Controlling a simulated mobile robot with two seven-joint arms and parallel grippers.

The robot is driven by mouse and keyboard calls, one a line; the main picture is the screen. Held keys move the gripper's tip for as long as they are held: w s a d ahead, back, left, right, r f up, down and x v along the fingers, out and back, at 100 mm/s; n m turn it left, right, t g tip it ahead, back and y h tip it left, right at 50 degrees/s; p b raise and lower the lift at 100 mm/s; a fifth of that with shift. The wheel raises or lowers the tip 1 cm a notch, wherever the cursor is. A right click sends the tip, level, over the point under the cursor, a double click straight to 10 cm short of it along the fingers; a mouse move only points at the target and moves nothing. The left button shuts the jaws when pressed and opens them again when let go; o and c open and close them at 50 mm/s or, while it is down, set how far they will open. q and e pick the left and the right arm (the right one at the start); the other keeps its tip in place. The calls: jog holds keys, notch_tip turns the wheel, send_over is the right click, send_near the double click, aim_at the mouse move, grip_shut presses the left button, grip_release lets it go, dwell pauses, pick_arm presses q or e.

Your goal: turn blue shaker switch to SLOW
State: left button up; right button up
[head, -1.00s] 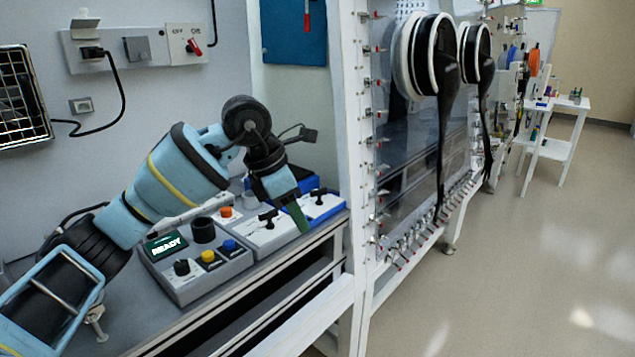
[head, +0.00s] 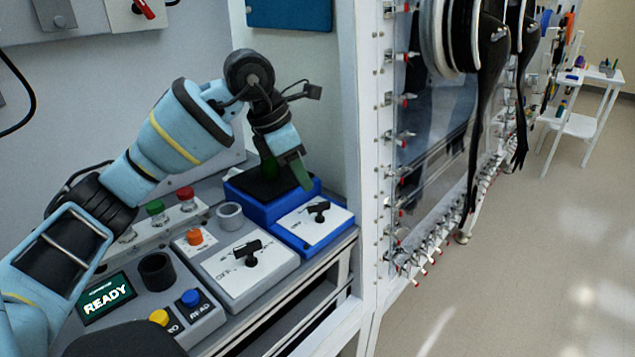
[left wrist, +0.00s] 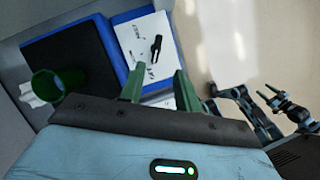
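The blue shaker (head: 290,232) is a blue box with a black top and a white front panel. Its black switch (head: 318,208) sits on that panel, lever lying roughly crosswise; its labels are too small to read. My left gripper (head: 286,174) hangs above the shaker, behind and slightly left of the switch in the head view. In the left wrist view its two green fingers (left wrist: 160,88) are apart with nothing between them, and the switch (left wrist: 155,47) shows beyond them, untouched.
A grey unit with a similar black switch (head: 250,254) stands left of the shaker. A control box with a READY display (head: 106,298) stands further left. A green cylinder (left wrist: 57,84) is near the shaker's black top. A white frame post (head: 373,150) rises at the right.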

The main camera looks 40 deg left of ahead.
aim_at(319, 204)
pick_arm(q)
jog(key=shift+w+a, duration=0.15)
jog(key=shift+w, duration=0.1)
jog(key=x, duration=0.7)
jog(key=shift+w+f, duration=0.15)
jog(key=shift+f, duration=0.1)
grip_shut()
